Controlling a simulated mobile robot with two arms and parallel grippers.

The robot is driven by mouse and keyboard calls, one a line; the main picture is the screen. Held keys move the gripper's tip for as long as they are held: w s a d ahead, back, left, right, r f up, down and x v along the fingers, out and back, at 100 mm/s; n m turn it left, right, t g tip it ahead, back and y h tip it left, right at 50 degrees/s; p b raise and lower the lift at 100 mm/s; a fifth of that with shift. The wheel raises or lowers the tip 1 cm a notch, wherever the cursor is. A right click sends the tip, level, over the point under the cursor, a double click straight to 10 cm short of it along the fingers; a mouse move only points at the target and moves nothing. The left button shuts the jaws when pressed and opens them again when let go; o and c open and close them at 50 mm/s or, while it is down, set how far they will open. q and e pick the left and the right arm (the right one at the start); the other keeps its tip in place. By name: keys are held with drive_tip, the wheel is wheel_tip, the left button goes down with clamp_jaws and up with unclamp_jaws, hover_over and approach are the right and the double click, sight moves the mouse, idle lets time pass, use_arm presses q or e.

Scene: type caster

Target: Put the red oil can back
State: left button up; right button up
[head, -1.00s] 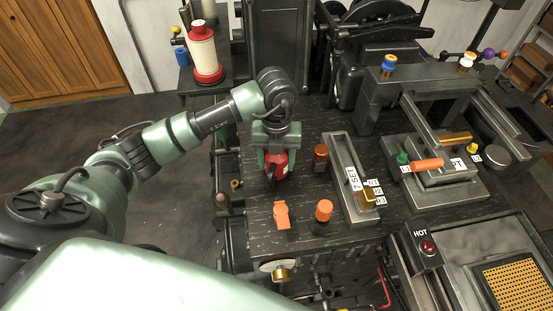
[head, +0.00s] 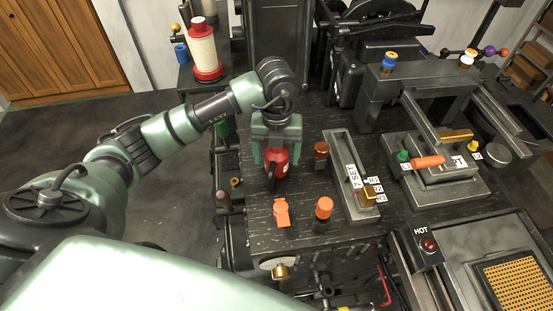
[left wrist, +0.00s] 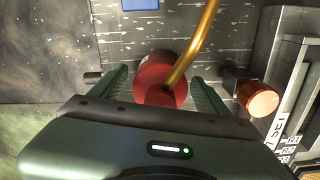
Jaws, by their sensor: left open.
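The red oil can (head: 277,158) stands on the dark worktop, near its left edge in the head view. Its red body and brass spout also show in the left wrist view (left wrist: 152,73). My left gripper (head: 276,155) is open, pointing down, with one finger on each side of the can. In the left wrist view a gap shows between the right finger and the can; contact on the left side is hard to tell. My right gripper is not in view.
An amber-topped jar (head: 321,150) stands close right of the can. An orange clip (head: 282,212) and an orange-capped bottle (head: 323,208) are in front. A long metal tray (head: 345,160) lies further right. A blue square (left wrist: 140,4) lies on the worktop behind the can.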

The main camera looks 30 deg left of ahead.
use_arm(q)
wheel_tip(320, 180, up, 10)
drive_tip(key=shift+r+b, duration=0.15)
drive_tip(key=shift+b, duration=0.4)
